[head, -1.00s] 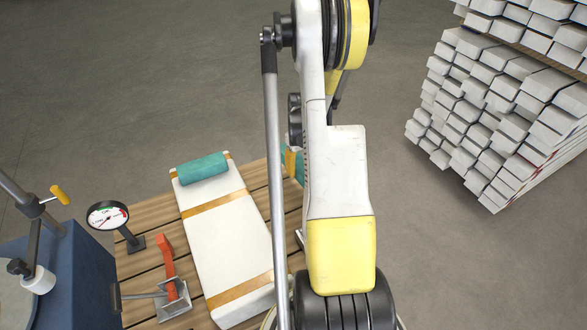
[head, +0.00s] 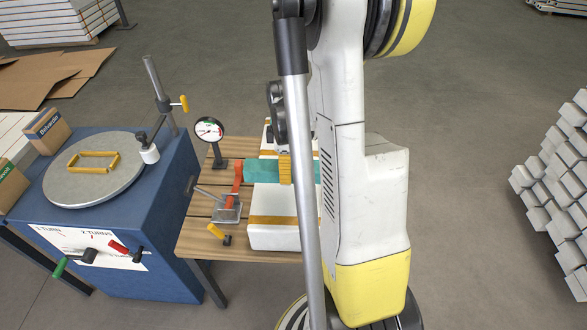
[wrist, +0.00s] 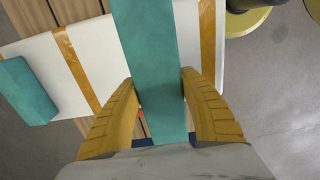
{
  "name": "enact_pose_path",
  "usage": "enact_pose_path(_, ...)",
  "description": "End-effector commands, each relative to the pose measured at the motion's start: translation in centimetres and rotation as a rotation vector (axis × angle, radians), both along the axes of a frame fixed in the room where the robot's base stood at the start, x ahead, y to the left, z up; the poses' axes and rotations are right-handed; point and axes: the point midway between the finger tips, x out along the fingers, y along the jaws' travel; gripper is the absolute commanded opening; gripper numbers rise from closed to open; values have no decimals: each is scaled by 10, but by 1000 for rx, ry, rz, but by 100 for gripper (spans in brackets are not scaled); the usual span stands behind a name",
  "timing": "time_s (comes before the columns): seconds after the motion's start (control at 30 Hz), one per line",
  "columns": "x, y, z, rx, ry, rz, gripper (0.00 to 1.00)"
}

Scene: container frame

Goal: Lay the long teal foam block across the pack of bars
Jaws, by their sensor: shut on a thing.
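The pack of bars (head: 272,236) is a white slab with gold bands, lying on the slatted table. My gripper (wrist: 158,85) is shut on the long teal foam block (wrist: 150,45), a yellow finger on each side. The block runs crosswise over the pack in the wrist view, its top end cut off by the frame. In the head view the long block (head: 262,173) is partly covered by a yellow finger and my arm. I cannot tell whether it touches the pack. Another teal block (wrist: 26,90) lies across the pack's left end in the wrist view.
A red-handled tool (head: 236,180) and a dial gauge (head: 209,130) stand left of the pack on the wooden table (head: 200,240). A blue turntable cabinet (head: 165,240) stands further left. Stacked white bars (head: 560,190) are at the right, with open floor between.

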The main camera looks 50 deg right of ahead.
Motion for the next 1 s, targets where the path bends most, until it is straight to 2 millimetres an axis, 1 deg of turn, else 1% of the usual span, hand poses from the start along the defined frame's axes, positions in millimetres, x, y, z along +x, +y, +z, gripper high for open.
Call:
enact_pose_path(0.17,0,0,-11,0,0,1,27)
enact_pose_path(0.6,0,0,-60,0,0,-1,27)
enact_pose_path(0.73,0,0,-67,0,0,-2,27)
enact_pose_path(1.0,0,0,-67,0,0,-2,27)
